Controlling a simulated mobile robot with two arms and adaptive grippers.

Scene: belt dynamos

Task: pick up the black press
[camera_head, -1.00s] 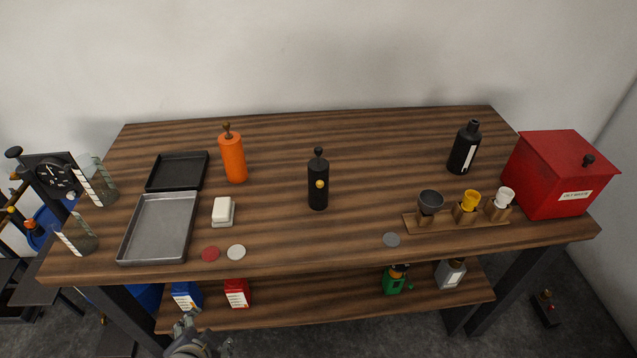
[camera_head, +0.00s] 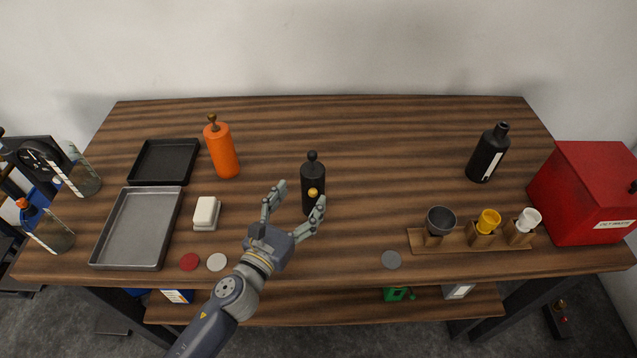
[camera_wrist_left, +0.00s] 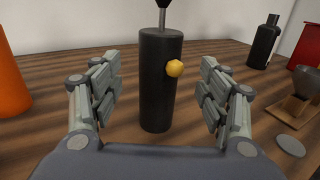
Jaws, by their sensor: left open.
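The black press (camera_head: 313,180) stands upright near the middle of the wooden table, with a dark knob on top and a small yellow knob on its side. My left gripper (camera_head: 294,199) is open just in front of it, fingers pointing at it. In the left wrist view the black press (camera_wrist_left: 159,85) stands between and slightly beyond the two spread fingers of the left gripper (camera_wrist_left: 160,95), with gaps on both sides. Its top is cut off there. My right gripper is not in view.
An orange press (camera_head: 222,150) stands to the left. A black bottle (camera_head: 488,154), a wooden cup holder (camera_head: 470,240) and a red box (camera_head: 585,195) are on the right.

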